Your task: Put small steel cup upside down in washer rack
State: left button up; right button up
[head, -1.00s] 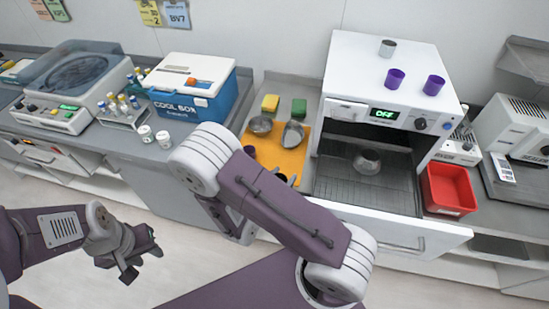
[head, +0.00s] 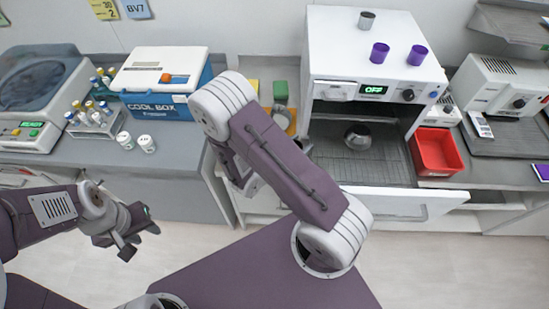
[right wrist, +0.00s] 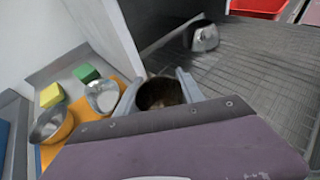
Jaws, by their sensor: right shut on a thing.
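My right gripper (right wrist: 158,92) is shut on a small steel cup (right wrist: 160,95); its round, dark, brownish inside faces the right wrist camera. In the head view my right arm hides this gripper and cup. The washer (head: 335,65) stands with its front open. Its wire rack (head: 335,155) holds one steel vessel (head: 358,136), also seen in the right wrist view (right wrist: 205,40). In the right wrist view the held cup is in front of the washer's side wall, left of the rack. My left gripper (head: 128,240) is empty, low at the left; its jaw gap is unclear.
Two steel bowls (right wrist: 102,97) (right wrist: 50,125) stand on an orange mat (right wrist: 85,112) beside yellow and green sponges. Another steel cup (head: 367,19) and two purple cups (head: 380,53) (head: 417,55) stand on the washer. A red bin (head: 437,152) is right of it. The rack has free room.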

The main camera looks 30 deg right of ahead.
jog(key=w+a+f+b, duration=0.1)
jog(key=w+a+f, duration=0.1)
jog(key=w+a+f+b, duration=0.1)
jog(key=w+a+f, duration=0.1)
jog(key=shift+w+a+f, duration=0.15)
jog(key=shift+w+a, duration=0.15)
jog(key=shift+a, duration=0.05)
jog(key=shift+w+a+f+b, duration=0.15)
jog(key=shift+w+a+b, duration=0.2)
jog(key=shift+w+a, duration=0.05)
notch_tip(320, 180, down, 4)
jog(key=b, duration=0.3)
jog(key=shift+s+f+b, duration=0.1)
jog(key=shift+b, duration=0.25)
jog(key=o, duration=1.3)
jog(key=shift+o, duration=0.2)
